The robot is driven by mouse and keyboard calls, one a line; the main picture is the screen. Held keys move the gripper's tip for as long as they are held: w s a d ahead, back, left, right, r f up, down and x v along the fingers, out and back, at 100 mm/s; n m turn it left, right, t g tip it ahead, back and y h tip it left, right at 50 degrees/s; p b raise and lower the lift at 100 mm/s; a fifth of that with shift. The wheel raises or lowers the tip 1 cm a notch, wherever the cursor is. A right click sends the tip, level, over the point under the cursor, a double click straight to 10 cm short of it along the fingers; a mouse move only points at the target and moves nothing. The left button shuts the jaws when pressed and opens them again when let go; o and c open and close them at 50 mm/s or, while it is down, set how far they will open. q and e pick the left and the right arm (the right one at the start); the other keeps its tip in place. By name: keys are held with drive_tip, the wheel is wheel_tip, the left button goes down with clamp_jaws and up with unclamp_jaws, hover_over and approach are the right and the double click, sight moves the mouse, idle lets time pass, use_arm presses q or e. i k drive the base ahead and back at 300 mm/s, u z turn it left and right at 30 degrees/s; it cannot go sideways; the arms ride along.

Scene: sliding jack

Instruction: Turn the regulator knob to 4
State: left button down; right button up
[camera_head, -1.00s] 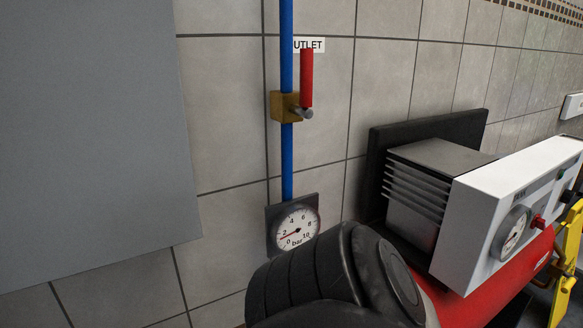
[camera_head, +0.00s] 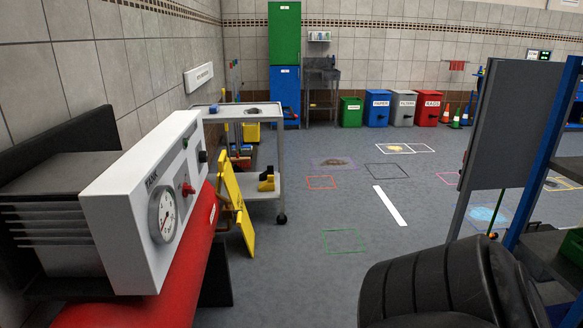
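The compressor's white control panel (camera_head: 142,215) is at the left, close to me, seen at a slant. It carries a round gauge (camera_head: 163,215) marked TANK, a small red knob (camera_head: 187,190) and a black knob (camera_head: 202,156) at the far end. No scale numbers can be read at either knob, so I cannot tell which is the regulator or its setting. The red tank (camera_head: 170,285) lies under the panel. Neither gripper is in view.
A grey trolley (camera_head: 262,150) and a yellow folding sign (camera_head: 236,205) stand just beyond the compressor. Coloured bins (camera_head: 376,108) line the back wall. A dark board (camera_head: 513,130) and blue-framed shelving (camera_head: 545,150) are at the right. The middle floor is open.

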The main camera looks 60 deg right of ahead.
sight(203, 155)
drive_tip(key=z, duration=1.25)
drive_tip(key=i, duration=0.5)
drive_tip(key=u, duration=0.2)
drive_tip(key=k, duration=0.4)
drive_tip(key=z, duration=1.25)
drive_tip(key=i, duration=2.6)
drive_tip(key=u, duration=1.25)
